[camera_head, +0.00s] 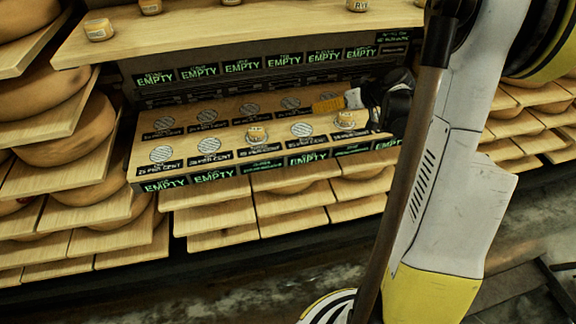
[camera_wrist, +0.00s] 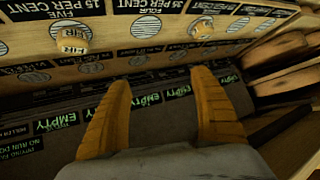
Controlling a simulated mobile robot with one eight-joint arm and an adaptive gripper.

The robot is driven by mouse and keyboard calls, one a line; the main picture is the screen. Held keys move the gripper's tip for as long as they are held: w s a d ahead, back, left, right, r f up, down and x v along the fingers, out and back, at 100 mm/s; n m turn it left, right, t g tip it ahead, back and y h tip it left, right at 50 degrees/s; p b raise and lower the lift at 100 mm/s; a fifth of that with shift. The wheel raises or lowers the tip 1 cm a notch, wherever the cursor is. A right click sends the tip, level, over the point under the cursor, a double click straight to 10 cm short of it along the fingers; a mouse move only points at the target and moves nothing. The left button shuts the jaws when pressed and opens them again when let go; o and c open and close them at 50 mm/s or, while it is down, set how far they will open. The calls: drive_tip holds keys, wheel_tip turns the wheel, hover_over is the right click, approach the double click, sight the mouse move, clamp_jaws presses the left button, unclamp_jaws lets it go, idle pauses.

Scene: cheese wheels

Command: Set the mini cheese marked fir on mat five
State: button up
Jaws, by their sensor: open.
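The mini cheese marked fir (camera_wrist: 72,40) is a small orange-yellow cheese with an upside-down FIR label in the wrist view. It sits on the striped round mat behind the FIVE, 15 PER CENT label (camera_wrist: 58,20).
Another mini cheese (camera_head: 257,134) sits on mat three of the front row; its mark is unclear. Mat four (camera_head: 301,130) between them is bare. Several small cheeses stand on the upper shelf (camera_head: 220,30). Large cheese wheels on boards (camera_head: 65,135) flank the display.

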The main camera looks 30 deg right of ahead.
drive_tip(key=s+a+r+g, duration=0.1)
drive_tip(key=s+a+r, duration=0.2)
drive_tip(key=a, duration=0.3)
drive_tip(key=s+a+r+g+h, duration=0.1)
drive_tip(key=s+a+r, duration=0.15)
drive_tip(key=a, duration=0.35)
drive_tip(key=s+a+r+g, duration=0.1)
drive_tip(key=s+a+r, duration=0.15)
drive_tip(key=a, duration=0.35)
drive_tip(key=s+a+h, duration=0.1)
drive_tip(key=s+a, duration=0.3)
drive_tip(key=s, duration=0.3)
drive_tip(key=s+a+m, duration=0.1)
drive_tip(key=s+a, duration=0.3)
drive_tip(key=s, duration=0.4)
drive_tip(key=shift+a+h, duration=0.3)
drive_tip(key=shift+h, duration=0.1)
drive_tip(key=shift+s, duration=0.1)
